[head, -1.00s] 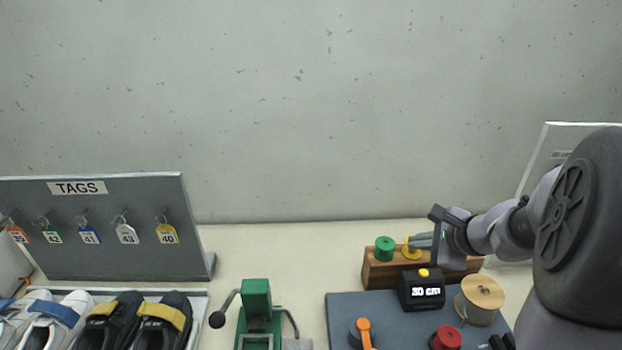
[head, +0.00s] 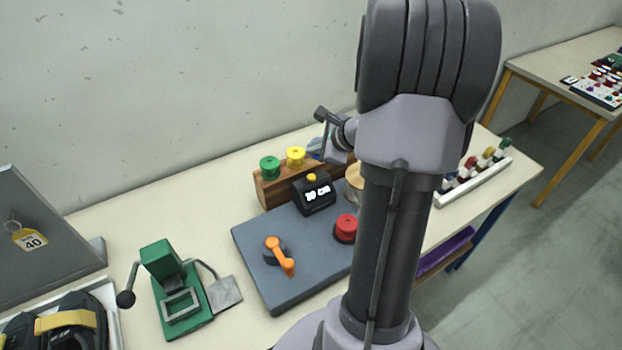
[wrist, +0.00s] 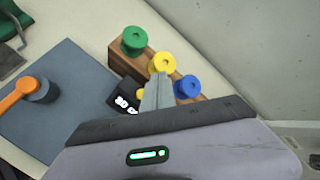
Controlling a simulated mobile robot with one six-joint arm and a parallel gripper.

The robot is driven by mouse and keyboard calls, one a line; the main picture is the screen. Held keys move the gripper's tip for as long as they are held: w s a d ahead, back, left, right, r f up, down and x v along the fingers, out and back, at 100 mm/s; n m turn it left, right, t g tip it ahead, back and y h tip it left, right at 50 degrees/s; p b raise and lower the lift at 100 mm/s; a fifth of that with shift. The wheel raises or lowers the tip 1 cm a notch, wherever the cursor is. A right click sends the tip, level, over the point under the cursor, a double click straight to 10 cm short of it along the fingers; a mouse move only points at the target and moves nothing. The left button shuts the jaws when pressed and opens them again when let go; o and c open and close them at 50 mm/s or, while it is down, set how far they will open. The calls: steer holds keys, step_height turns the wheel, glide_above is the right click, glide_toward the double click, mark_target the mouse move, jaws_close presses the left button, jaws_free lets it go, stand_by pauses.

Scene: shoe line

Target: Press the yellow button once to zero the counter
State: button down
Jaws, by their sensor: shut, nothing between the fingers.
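The counter's display also shows in the wrist view (wrist: 127,104), beside my fingers; I cannot make out the button clearly there. My gripper (head: 316,148) is behind and above the counter, near the wooden spool block, partly hidden by my arm. In the wrist view my gripper (wrist: 159,78) is shut and empty, its tips over the yellow spool's near edge, apart from the button.
The wooden block (head: 267,194) holds green (head: 270,167), yellow (head: 295,156) and blue (wrist: 187,87) spools right behind the counter. On the grey board (head: 290,290) are an orange-handled crank (head: 280,256) and a red knob (head: 345,228). A green press (head: 172,290) stands left.

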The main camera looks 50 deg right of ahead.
mark_target(314, 179)
step_height(314, 179, down, 7)
steer(key=b, duration=0.5)
steer(key=shift+f+b, duration=0.2)
steer(key=shift+b, duration=0.2)
stand_by(1.4)
steer(key=shift+f+b, duration=0.25)
steer(key=shift+b, duration=0.15)
steer(key=shift+f+b, duration=0.45)
steer(key=shift+b, duration=0.05)
stand_by(0.5)
stand_by(0.3)
steer(key=shift+r+p, duration=0.6)
steer(key=shift+r, duration=0.25)
steer(key=shift+r, duration=0.1)
step_height(314, 179, up, 5)
steer(key=p, duration=0.4)
